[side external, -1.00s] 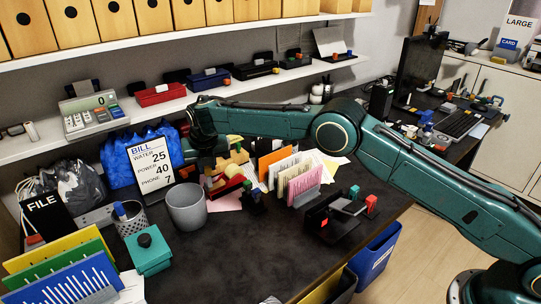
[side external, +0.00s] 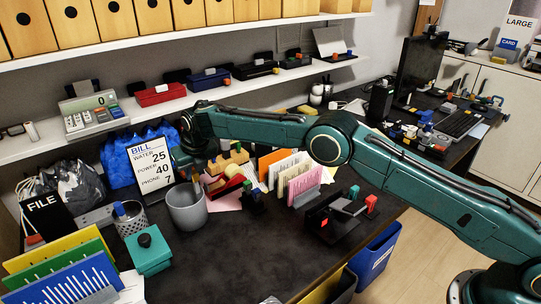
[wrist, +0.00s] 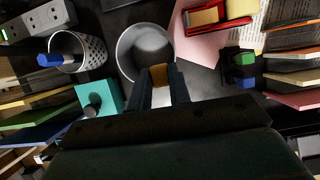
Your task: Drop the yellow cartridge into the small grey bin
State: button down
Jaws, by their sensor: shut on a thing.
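The small grey bin (side external: 187,212) stands upright on the dark desk, its open top facing up; it also shows in the wrist view (wrist: 124,62). My gripper (side external: 187,172) is low over the bin's opening, beside the bill sign. In the wrist view my gripper (wrist: 163,80) is shut on the yellow cartridge (wrist: 162,75), which looks orange-yellow between the fingertips. The cartridge overlaps the bin's near side in that view. The exact height of the cartridge over the rim cannot be told, and most of it is hidden by the fingers.
A mesh pen cup (side external: 131,220) and a teal box (side external: 148,254) stand left of the bin. The bill sign (side external: 151,163) is behind it. A red stapler-like thing (side external: 227,187) and a small black stand (side external: 251,200) are to the right. The desk in front is clear.

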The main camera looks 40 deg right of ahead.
aim_at(197, 186)
jog(key=shift+f, duration=2.65)
jog(key=shift+f, duration=0.5)
jog(key=c, duration=1.3)
grip_release()
jog(key=shift+r, duration=0.65)
jog(key=v, duration=1.1)
jog(key=shift+s+r, duration=0.25)
jog(key=shift+r, duration=0.05)
